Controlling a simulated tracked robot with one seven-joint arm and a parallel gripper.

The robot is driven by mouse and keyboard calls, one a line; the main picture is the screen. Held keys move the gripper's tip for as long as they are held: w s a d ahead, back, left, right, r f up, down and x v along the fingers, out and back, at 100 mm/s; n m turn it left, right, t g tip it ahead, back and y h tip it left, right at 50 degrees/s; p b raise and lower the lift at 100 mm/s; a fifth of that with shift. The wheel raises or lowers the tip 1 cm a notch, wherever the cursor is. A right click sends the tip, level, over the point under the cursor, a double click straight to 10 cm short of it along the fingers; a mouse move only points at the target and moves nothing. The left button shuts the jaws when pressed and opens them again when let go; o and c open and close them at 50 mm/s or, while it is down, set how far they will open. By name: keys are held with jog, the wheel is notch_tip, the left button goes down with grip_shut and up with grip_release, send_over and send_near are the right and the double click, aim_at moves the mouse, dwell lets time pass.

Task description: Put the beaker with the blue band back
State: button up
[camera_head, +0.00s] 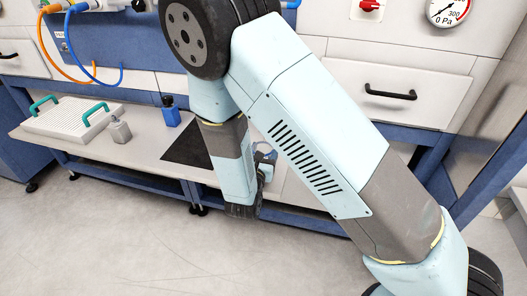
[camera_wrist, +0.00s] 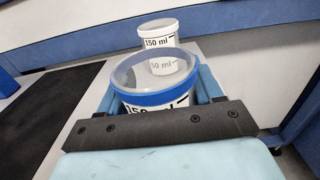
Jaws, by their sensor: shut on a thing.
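The beaker with the blue band (camera_wrist: 155,98) is clear with 150 ml markings. It sits between the two fingers of my gripper (camera_wrist: 157,90), which are shut on its sides. Its lower part is hidden by my wrist. A second beaker (camera_wrist: 158,30), with a white rim and 150 ml print, stands just beyond it on the pale bench. In the head view my gripper (camera_head: 265,160) is mostly behind my arm, over the right part of the bench. A bit of blue rim shows there. I cannot tell whether the held beaker touches the bench.
A black mat (camera_head: 187,146) lies on the bench (camera_head: 140,158) left of my gripper. Drawers and a blue panel rise behind. The floor in front is clear.

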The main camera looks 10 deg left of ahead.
jog(key=shift+d+f, duration=0.1)
jog(key=shift+f, duration=0.05)
jog(key=o, duration=1.1)
jog(key=shift+o, duration=0.2)
jog(key=s+a, duration=0.1)
jog(key=s, duration=1.1)
